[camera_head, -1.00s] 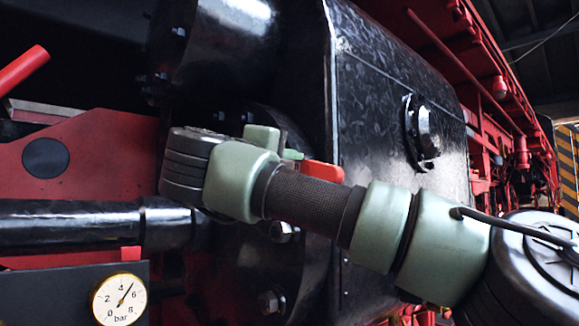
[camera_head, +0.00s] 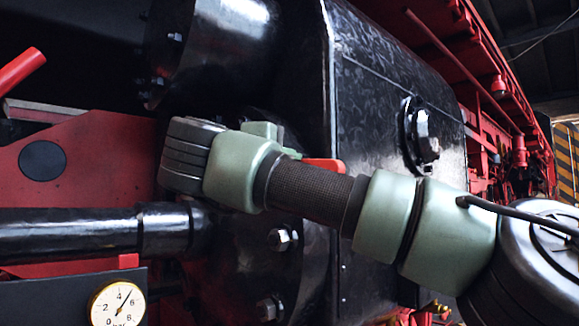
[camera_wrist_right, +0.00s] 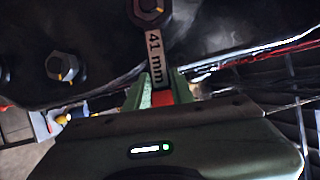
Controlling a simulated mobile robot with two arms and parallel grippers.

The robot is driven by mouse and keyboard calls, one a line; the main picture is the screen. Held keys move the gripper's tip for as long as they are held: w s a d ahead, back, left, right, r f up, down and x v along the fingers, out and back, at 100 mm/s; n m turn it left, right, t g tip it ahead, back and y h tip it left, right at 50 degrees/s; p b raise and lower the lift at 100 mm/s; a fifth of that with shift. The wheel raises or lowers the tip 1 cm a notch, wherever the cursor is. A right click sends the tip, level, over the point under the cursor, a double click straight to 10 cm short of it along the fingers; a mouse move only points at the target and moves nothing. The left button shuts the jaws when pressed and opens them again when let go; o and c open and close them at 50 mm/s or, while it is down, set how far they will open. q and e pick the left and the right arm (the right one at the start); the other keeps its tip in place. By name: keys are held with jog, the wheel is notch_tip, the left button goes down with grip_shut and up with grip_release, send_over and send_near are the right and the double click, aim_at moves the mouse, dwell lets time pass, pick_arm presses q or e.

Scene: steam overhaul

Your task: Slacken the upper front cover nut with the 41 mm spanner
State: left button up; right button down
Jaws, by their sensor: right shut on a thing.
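The 41 mm spanner (camera_wrist_right: 155,48) shows in the right wrist view with "41 mm" on its pale shank. Its dark head at the top edge is around a nut (camera_wrist_right: 149,6) with an orange mark; how fully it is seated I cannot tell. My right gripper (camera_wrist_right: 162,86) is shut on the spanner's red part. In the head view my right arm comes in from the right and covers most of the spanner; only a red piece (camera_head: 325,164) shows behind the wrist. My left gripper is not in view.
More cover nuts show below my right arm (camera_head: 283,239) and further down (camera_head: 270,308). The black cylinder casing (camera_head: 385,110) stands close behind the arm. A pressure gauge (camera_head: 118,304) is at the lower left.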

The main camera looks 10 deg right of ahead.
jog(key=shift+s+r+n+p, duration=0.1)
jog(key=shift+r+n+p, duration=0.5)
jog(key=shift+r+p, duration=0.3)
jog(key=r+n+g+p, duration=0.1)
jog(key=p, duration=0.2)
jog(key=shift+r+y, duration=0.15)
jog(key=shift+y, duration=0.15)
